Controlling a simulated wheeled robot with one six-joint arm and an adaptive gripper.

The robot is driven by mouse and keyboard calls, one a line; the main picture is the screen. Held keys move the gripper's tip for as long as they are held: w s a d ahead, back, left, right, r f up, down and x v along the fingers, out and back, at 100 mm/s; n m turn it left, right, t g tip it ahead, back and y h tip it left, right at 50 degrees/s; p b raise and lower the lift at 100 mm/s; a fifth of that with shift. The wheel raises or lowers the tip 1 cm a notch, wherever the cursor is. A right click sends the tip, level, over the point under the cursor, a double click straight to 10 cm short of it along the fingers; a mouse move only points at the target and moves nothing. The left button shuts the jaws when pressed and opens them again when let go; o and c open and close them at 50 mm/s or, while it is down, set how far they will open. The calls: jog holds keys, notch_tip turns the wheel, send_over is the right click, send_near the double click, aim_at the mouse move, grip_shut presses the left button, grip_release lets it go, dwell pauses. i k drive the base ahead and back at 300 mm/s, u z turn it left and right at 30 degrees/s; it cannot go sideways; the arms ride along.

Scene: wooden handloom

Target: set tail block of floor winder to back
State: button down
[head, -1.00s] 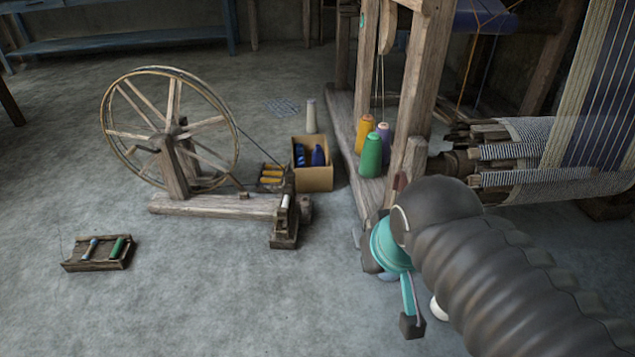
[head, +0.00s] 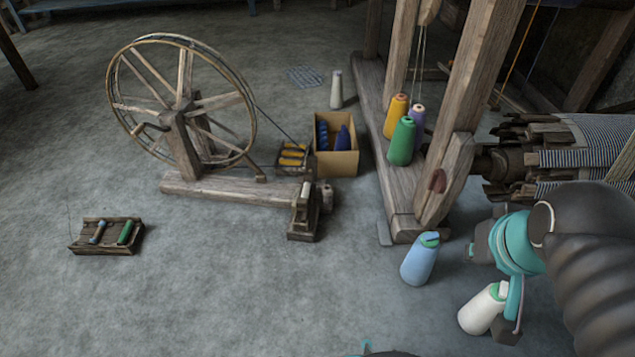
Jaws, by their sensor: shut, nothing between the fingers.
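The floor winder (head: 222,192) stands on the floor left of centre, with a large spoked wheel (head: 183,100) and a long wooden base. Its tail block (head: 303,226) is the small dark wooden block at the right end of the base, with a pale spindle or bobbin on top. Whether it sits front or back in its travel I cannot tell. My gripper (head: 507,328) hangs at the lower right, well to the right of the tail block and apart from it. It is shut and empty, overlapping the white cone in the picture.
A blue cone (head: 419,259) and a white cone (head: 481,309) stand on the floor near my arm. A cardboard box (head: 337,163) stands behind the tail block. The loom frame (head: 447,180) rises at right. A bobbin tray (head: 107,238) lies left. Floor before the winder is clear.

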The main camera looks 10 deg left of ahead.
aim_at(302, 204)
jog(key=u, duration=0.65)
jog(key=i, duration=1)
jog(key=u, duration=0.45)
